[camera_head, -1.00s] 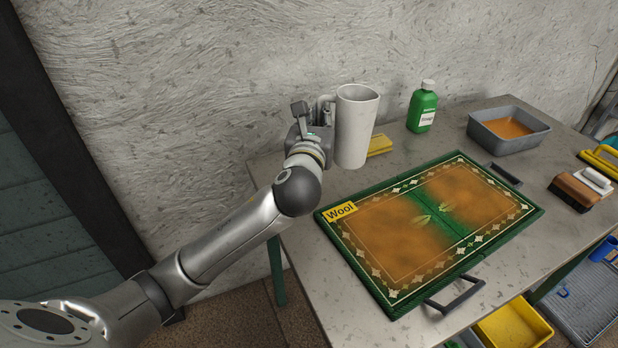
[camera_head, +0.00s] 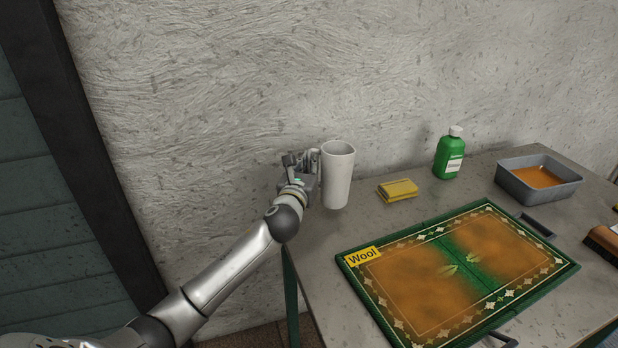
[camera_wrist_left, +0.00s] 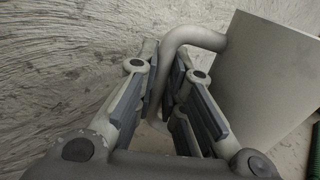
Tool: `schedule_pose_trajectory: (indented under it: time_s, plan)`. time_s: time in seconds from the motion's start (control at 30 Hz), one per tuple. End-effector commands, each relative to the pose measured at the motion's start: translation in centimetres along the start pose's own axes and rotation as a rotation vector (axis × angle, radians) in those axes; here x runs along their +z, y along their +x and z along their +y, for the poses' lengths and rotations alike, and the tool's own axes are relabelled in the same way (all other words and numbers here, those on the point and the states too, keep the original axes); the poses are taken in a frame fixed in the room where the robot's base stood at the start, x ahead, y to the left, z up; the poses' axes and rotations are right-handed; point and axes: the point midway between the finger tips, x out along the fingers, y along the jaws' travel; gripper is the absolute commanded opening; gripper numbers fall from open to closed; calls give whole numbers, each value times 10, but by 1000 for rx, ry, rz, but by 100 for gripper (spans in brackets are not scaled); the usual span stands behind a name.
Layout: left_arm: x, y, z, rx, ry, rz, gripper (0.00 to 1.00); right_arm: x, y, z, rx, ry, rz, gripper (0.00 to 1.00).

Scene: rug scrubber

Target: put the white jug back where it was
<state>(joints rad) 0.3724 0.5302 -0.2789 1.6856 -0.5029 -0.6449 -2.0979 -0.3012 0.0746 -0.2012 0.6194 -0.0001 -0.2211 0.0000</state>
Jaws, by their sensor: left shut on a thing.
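The white jug (camera_head: 338,176) is upright at the back left corner of the table, near the wall. My left gripper (camera_head: 312,168) is on its left side, shut on the jug's handle. In the left wrist view the handle passes between the fingers (camera_wrist_left: 162,100), and the jug's body (camera_wrist_left: 262,85) is to the right. I cannot tell whether the jug's base touches the table. My right gripper is not in view.
A yellow sponge (camera_head: 398,190) lies right of the jug. A green bottle (camera_head: 448,157) and a grey tray of orange liquid (camera_head: 541,180) stand farther right. A rug sample labelled Wool (camera_head: 455,270) lies in front. Bare tabletop (camera_head: 320,240) is left of it.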

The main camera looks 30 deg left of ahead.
Motion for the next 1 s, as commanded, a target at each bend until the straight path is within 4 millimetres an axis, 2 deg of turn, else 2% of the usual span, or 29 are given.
schedule_pose_trajectory:
  time_s: [0.1, 0.2, 0.63, 0.67, 0.8, 1.0]
  plan:
    - [-20, 2, 3, 1, -5, 4, 0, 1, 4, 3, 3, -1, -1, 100]
    - [-32, 2, 3, 1, -3, 2, 0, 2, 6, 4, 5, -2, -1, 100]
    - [-38, 2, 3, 0, 0, 0, 0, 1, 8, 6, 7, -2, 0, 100]
    - [-38, 2, 3, 0, 1, 3, 14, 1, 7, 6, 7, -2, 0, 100]
    - [-38, 2, 3, 0, 1, 3, 32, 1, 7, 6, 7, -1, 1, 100]
    - [-38, 2, 3, 0, 1, 3, 32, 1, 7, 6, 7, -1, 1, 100]
